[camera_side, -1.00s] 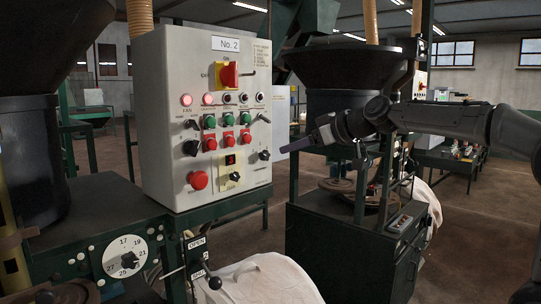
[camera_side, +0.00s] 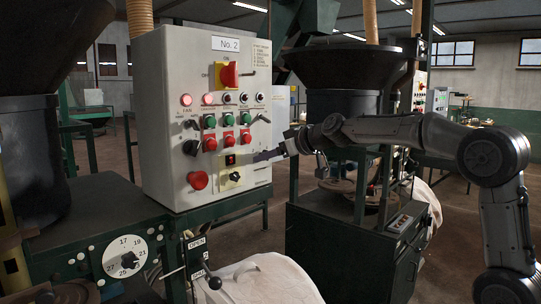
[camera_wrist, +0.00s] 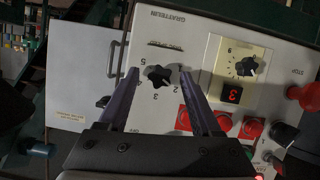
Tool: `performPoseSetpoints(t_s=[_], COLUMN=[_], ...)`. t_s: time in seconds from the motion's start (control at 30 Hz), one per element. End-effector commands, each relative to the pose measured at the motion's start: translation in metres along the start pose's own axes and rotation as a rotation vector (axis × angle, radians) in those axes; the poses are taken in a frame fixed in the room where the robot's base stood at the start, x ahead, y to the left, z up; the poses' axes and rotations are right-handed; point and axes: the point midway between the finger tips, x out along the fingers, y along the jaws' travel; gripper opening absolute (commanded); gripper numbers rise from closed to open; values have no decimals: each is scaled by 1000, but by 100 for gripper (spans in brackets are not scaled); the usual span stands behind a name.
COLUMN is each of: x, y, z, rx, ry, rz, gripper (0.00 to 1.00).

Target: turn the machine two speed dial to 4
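The No. 2 control box (camera_side: 228,45) is a pale upright panel at the left centre of the side view. In the wrist view, a black star-shaped knob (camera_wrist: 158,76) with numbers around it sits on the bare panel. My gripper (camera_wrist: 158,75) is open, with its two purple fingers either side of this knob and a gap to each. In the side view my gripper (camera_side: 266,156) hides this knob. A second black knob (camera_wrist: 247,67) is on a cream plate (camera_wrist: 226,52), beside a red display (camera_wrist: 232,95) that reads 3. I cannot tell which setting the first knob points to.
Red buttons (camera_wrist: 251,129) and a red mushroom button (camera_wrist: 301,96) are near my fingers. A red and yellow switch (camera_side: 228,75) is higher up. A green-framed machine (camera_side: 345,225) stands under my arm. A numbered white dial (camera_side: 126,254) is at lower left.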

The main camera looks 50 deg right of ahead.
Motion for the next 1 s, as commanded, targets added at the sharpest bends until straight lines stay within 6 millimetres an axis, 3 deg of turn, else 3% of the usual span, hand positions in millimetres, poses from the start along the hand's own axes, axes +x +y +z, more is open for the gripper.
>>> performPoseSetpoints(t_s=[0.03, 0.33, 0.73, 1.0], x=[0, 0, 0, -1], y=[0, 0, 1, 2], z=[0, 0, 0, 0], rx=[0, 0, 30, 172], ry=[0, 0, -1, -1], rz=[0, 0, -13, -70], gripper=[55, 1, 0, 0])
